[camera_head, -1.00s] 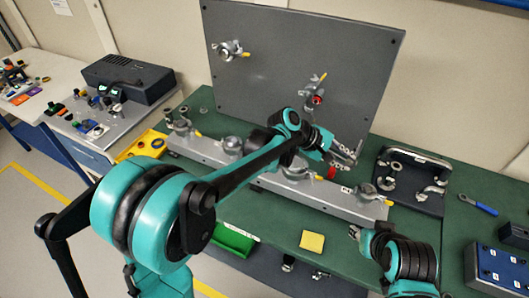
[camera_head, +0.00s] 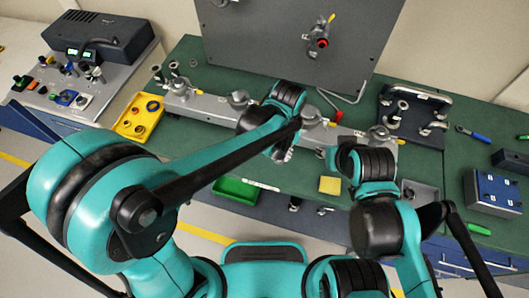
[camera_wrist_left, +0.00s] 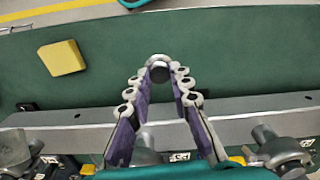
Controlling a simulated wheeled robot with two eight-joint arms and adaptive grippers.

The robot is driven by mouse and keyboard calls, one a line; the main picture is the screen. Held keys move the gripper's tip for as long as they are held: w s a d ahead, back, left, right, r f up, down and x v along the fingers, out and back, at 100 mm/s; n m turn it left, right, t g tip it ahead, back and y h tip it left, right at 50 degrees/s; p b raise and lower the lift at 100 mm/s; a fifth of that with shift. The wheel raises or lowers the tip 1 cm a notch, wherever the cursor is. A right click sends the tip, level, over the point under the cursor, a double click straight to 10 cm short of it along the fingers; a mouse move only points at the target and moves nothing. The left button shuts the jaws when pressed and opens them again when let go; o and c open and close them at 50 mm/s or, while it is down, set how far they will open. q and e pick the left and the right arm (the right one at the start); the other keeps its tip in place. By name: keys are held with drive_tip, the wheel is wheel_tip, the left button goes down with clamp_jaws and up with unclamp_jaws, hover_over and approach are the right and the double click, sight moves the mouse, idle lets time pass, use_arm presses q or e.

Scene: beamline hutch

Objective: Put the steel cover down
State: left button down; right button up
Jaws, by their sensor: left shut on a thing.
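My left gripper (camera_wrist_left: 158,85) is shut on the steel cover (camera_wrist_left: 158,62), a small round grey piece with a dark face, held at the fingertips in the left wrist view. The cover is over the green bench top (camera_wrist_left: 225,60), just in front of the grey rail; its height above the bench cannot be told. In the head view my left gripper (camera_head: 282,153) points down at the rail's front edge, and the cover is not clearly visible there. My right gripper (camera_head: 327,153) is close by to the right, largely hidden by its wrist; its jaws cannot be read.
The grey rail (camera_head: 208,108) carries several clamps. A yellow pad (camera_head: 330,185) and a green tray (camera_head: 237,188) are in front. A yellow tray (camera_head: 138,118) is left, a dark tray (camera_head: 425,138) with fittings and a blue box (camera_head: 497,190) right. A grey panel (camera_head: 270,40) stands behind.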

use_arm(q)
drive_tip(key=b, duration=0.1)
hover_over(263, 168)
wheel_tip(263, 168, down, 3)
drive_tip(key=shift+w+f, duration=0.1)
drive_tip(key=shift+f, duration=0.05)
drive_tip(key=shift+f+b, duration=0.7)
drive_tip(key=shift+f, duration=1.25)
drive_tip(key=shift+f, duration=0.15)
drive_tip(key=c, duration=1.4)
unclamp_jaws()
drive_tip(key=shift+o, duration=0.2)
